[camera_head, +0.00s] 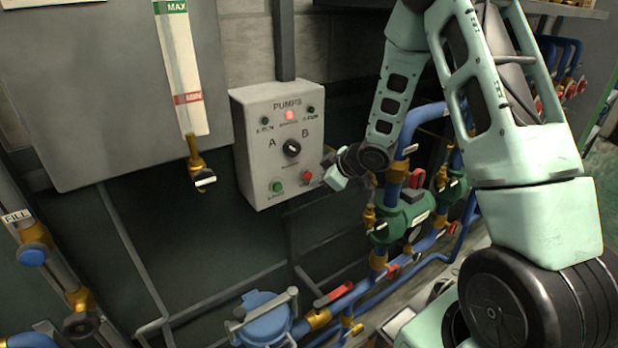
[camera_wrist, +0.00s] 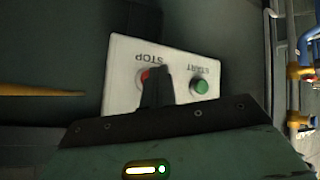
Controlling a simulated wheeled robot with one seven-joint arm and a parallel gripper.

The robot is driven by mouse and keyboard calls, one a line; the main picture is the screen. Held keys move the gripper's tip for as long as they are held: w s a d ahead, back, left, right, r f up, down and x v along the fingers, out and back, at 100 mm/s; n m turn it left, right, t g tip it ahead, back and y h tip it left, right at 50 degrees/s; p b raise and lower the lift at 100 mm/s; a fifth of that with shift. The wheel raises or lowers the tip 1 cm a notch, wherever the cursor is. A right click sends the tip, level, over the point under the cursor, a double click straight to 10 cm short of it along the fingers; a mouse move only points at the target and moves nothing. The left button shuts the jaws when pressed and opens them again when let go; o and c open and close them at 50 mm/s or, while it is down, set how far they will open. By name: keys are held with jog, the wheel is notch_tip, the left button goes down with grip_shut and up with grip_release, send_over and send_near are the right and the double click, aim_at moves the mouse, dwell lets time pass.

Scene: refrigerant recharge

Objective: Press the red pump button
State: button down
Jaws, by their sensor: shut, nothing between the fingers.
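The red pump button (camera_head: 307,176) is at the lower right of the front of the grey pump box (camera_head: 262,160), labelled PUMPS. In the wrist view the red button (camera_wrist: 145,76), marked STOP, shows only in part behind my dark fingers. My gripper (camera_head: 325,179) is shut and empty, just right of the red button in the head view. In the wrist view my gripper (camera_wrist: 157,75) overlaps the button's edge. I cannot tell whether the fingertips touch it. The green START button (camera_head: 277,186) is beside it and also shows in the wrist view (camera_wrist: 201,87).
The A/B selector knob (camera_head: 292,148) and a lit red lamp (camera_head: 290,115) are higher on the box. Green pumps (camera_head: 402,215) and blue pipes stand right of it. A level gauge (camera_head: 182,70) is on the left. A yellow pipe (camera_wrist: 40,90) crosses the wrist view's left.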

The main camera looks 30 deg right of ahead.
jog(key=shift+s, duration=0.1)
jog(key=s+b, duration=0.1)
jog(key=s, duration=0.4)
jog(key=shift+d, duration=0.1)
jog(key=shift+w, duration=0.1)
dwell(0.7)
jog(key=s+a+r+g+h+b, duration=0.1)
jog(key=s+a+g+b, duration=0.3)
jog(key=a, duration=1.1)
jog(key=s+a+g+b, duration=0.1)
jog(key=s+a, duration=0.3)
jog(key=s, duration=0.4)
jog(key=s+a+r+g+h+b, duration=0.1)
jog(key=s+a+g, duration=0.1)
jog(key=s, duration=0.6)
jog(key=s+a+g+b, duration=0.1)
jog(key=s+a+b, duration=0.1)
jog(key=s+a, duration=0.3)
jog(key=s, duration=0.3)
jog(key=shift+s+a+r+g+h, duration=0.2)
jog(key=shift+s+a+g+h, duration=0.1)
jog(key=shift+s+a+g, duration=0.1)
